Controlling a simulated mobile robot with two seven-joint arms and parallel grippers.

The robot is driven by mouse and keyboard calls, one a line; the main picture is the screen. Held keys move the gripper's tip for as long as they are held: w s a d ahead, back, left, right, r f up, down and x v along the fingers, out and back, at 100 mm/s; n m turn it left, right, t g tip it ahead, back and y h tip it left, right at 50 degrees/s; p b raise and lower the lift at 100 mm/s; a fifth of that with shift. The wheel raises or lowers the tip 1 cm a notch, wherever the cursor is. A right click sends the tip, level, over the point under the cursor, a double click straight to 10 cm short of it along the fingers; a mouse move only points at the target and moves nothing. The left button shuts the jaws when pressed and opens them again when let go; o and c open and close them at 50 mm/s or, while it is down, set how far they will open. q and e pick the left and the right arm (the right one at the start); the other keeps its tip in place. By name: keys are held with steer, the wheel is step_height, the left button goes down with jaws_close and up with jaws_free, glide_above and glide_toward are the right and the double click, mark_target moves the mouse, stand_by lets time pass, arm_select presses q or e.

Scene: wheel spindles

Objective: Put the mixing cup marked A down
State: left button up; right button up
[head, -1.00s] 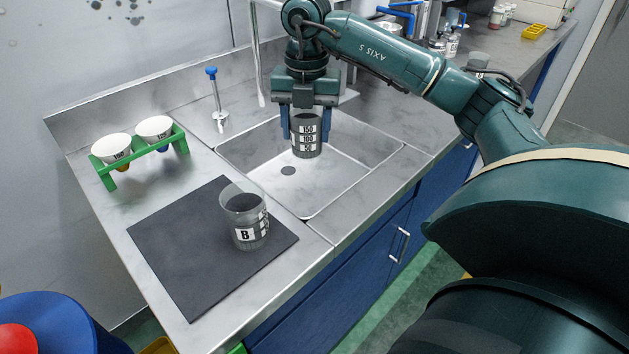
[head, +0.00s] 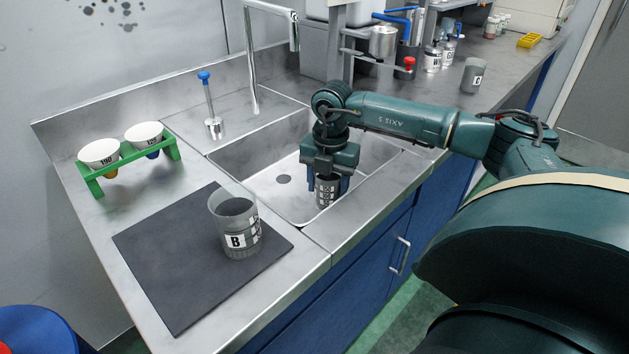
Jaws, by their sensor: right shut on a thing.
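My right gripper (head: 327,182) points down and is shut on a grey mixing cup (head: 326,192) with a printed scale. The cup is upright. It shows over the near right part of the steel sink (head: 262,190); I cannot tell whether its base touches anything. No letter is readable on its visible side, and the gripper hides its rim. Another cup, marked B (head: 237,228), stands upright on the dark mat (head: 170,285) left of the sink. My left gripper is out of view.
A green rack (head: 130,160) holds two white funnels at the left. A blue-topped plunger (head: 210,105) stands behind the sink, beside the tall tap (head: 250,60). A grey cup (head: 473,75) stands on the back right counter. The mat is bare around cup B.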

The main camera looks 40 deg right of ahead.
mark_target(315, 176)
steer(key=w, duration=0.3)
steer(key=shift+w+a+r, duration=0.2)
steer(key=shift+a, duration=0.05)
steer(key=shift+w+f, duration=0.25)
steer(key=shift+w, duration=0.05)
steer(key=shift+s+f, duration=0.1)
steer(key=shift+f, duration=0.3)
steer(key=shift+f, duration=0.1)
steer(key=o, duration=1.1)
steer(key=shift+c, duration=0.2)
step_height(315, 176, up, 12)
steer(key=p, duration=0.1)
steer(key=shift+s+d, duration=0.1)
